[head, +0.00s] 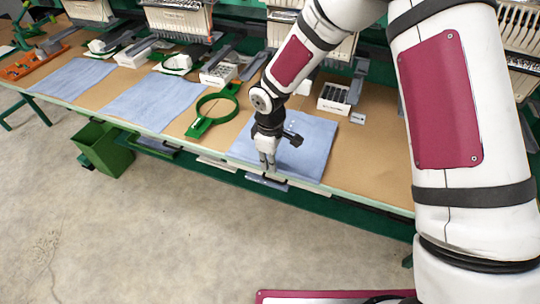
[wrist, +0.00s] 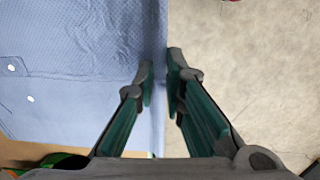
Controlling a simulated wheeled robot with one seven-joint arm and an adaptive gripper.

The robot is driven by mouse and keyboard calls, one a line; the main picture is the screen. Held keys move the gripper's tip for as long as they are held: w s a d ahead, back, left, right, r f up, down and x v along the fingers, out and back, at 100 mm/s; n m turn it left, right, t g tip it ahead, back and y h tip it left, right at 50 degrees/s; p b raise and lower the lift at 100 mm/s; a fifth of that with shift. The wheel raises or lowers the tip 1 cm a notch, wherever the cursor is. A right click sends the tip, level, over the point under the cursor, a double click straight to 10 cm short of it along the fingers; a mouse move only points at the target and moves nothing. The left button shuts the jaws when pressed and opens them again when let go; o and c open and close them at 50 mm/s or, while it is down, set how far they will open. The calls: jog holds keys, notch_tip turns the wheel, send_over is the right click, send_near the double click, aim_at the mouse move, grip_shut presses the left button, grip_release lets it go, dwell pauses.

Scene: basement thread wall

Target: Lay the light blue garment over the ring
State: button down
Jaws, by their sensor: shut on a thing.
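The light blue garment (head: 312,135) lies flat on the table just right of the green ring, with its front edge at the table's front edge. My gripper (head: 267,163) is at that front edge, pointing down, with its fingers shut on the garment's edge. In the wrist view the garment (wrist: 75,65) fills the left side, with small white spots on it, and its edge runs between my fingertips (wrist: 160,75). The green ring (head: 233,112) stands on a green base on the table, left of my gripper, with nothing over it.
Two more blue cloths (head: 155,101) (head: 75,78) lie flat farther left on the brown table (head: 368,160). White boxes (head: 335,97) and machines line the back. A green bin (head: 104,149) stands below the table edge. The floor in front (head: 150,235) is clear.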

jog(key=shift+f, duration=0.55)
jog(key=c, duration=1.6)
grip_release()
jog(key=shift+r, duration=0.1)
notch_tip(320, 180, up, 12)
jog(key=shift+s, duration=0.1)
